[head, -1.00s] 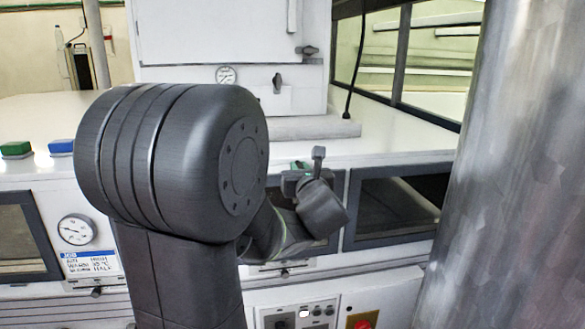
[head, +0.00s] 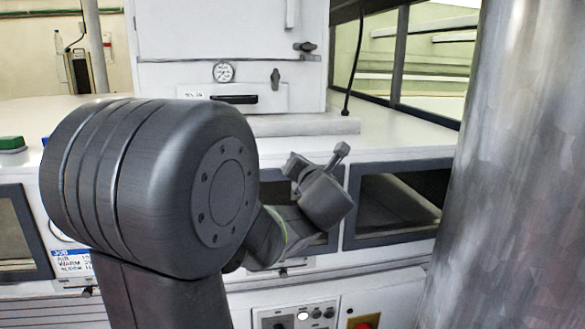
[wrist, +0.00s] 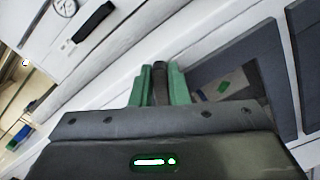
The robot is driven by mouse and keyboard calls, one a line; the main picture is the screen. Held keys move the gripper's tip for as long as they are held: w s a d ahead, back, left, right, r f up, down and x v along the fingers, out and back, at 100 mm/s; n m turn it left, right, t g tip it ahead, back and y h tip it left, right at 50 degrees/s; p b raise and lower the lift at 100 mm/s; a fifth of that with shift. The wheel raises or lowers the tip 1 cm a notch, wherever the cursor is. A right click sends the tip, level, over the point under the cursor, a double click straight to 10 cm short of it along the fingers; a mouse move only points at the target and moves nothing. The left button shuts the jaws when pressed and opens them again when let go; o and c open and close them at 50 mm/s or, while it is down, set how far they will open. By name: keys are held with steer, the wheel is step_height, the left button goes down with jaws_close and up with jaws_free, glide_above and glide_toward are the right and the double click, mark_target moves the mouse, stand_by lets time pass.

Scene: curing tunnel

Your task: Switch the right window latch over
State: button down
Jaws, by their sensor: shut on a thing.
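My gripper (wrist: 161,88) shows in the wrist view with its two green fingers closed on a narrow dark piece, the latch (wrist: 160,78). It is at the edge of a dark-framed window (wrist: 235,65), and the latch's far end is hidden. In the head view my arm covers much of that window and hides the fingertips and the latch. My wrist is tilted there, in front of the window's upper part. Another dark-framed window (head: 398,205) is to the right, with no latch visible on it.
A white cabinet with a gauge (head: 223,72), a black handle (head: 234,99) and a small dark lever (head: 275,78) stands behind. A large metal column (head: 515,170) closes off the right side. A control panel with a red knob (head: 362,322) is below.

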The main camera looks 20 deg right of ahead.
steer(key=m, duration=0.7)
steer(key=f+m, duration=0.1)
steer(key=m, duration=0.3)
steer(key=shift+d, duration=0.2)
steer(key=shift+m, duration=0.3)
steer(key=c, duration=1.4)
jaws_free()
steer(key=shift+a, duration=0.1)
steer(key=v, duration=1.4)
steer(key=shift+b, duration=0.35)
steer(key=shift+w, duration=0.1)
steer(key=x, duration=1.4)
steer(key=shift+p, duration=0.4)
